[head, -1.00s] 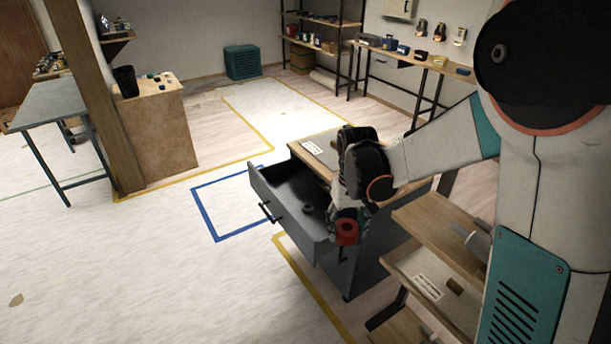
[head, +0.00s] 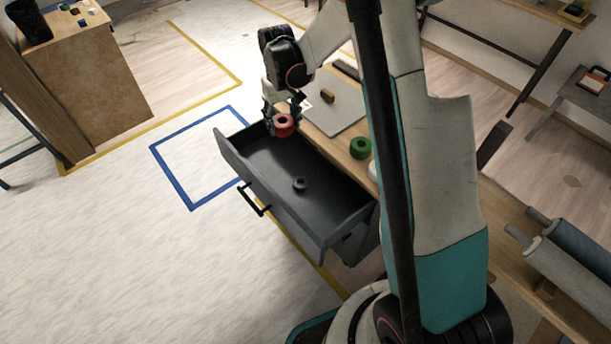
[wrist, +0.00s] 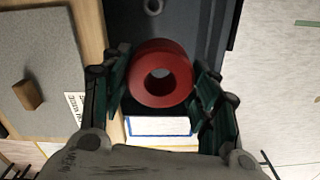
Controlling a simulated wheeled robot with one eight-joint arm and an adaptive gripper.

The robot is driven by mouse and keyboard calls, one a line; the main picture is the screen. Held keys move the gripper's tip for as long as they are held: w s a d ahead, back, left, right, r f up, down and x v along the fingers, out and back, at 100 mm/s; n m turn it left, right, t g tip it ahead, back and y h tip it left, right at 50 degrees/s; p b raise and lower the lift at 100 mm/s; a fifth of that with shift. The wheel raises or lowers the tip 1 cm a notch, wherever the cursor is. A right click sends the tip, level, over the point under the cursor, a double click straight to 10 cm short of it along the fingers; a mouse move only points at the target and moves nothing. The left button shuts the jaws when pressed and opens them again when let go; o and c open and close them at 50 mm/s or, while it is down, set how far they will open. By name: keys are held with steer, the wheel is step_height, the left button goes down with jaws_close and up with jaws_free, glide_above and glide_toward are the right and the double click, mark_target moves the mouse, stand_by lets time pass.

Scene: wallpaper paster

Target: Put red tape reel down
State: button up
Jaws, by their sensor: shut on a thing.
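The red tape reel (head: 283,125) is held by my gripper (head: 281,116) over the far end of the open dark drawer (head: 325,236). In the wrist view, the reel (wrist: 160,94) sits between both green-padded fingers, its hole facing the camera. My gripper is shut on it. The drawer's dark floor (wrist: 190,14) shows beyond the reel in the wrist view. Whether the reel touches the drawer cannot be told. A small dark ring (head: 299,184) lies inside the drawer.
A green tape reel (head: 360,148) stands on the wooden worktop (head: 331,139) beside the drawer. A grey board (head: 347,116) there carries a brown block (head: 328,97). Grey rolls (head: 575,275) lie at the right. Open floor lies left of the drawer.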

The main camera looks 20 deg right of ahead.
mark_target(300, 167)
steer(key=shift+n, duration=0.3)
steer(key=w+f+b, duration=0.1)
steer(key=f+b, duration=0.1)
steer(key=f, duration=0.4)
steer(key=w+f+b, duration=0.1)
steer(key=f+b, duration=0.1)
steer(key=f, duration=0.5)
steer(key=w+f+b, duration=0.2)
steer(key=f, duration=0.5)
steer(key=shift+d, duration=0.1)
steer(key=shift+f+b, duration=1)
steer(key=shift+f, duration=1.55)
steer(key=shift+f, duration=0.15)
steer(key=o, duration=1.2)
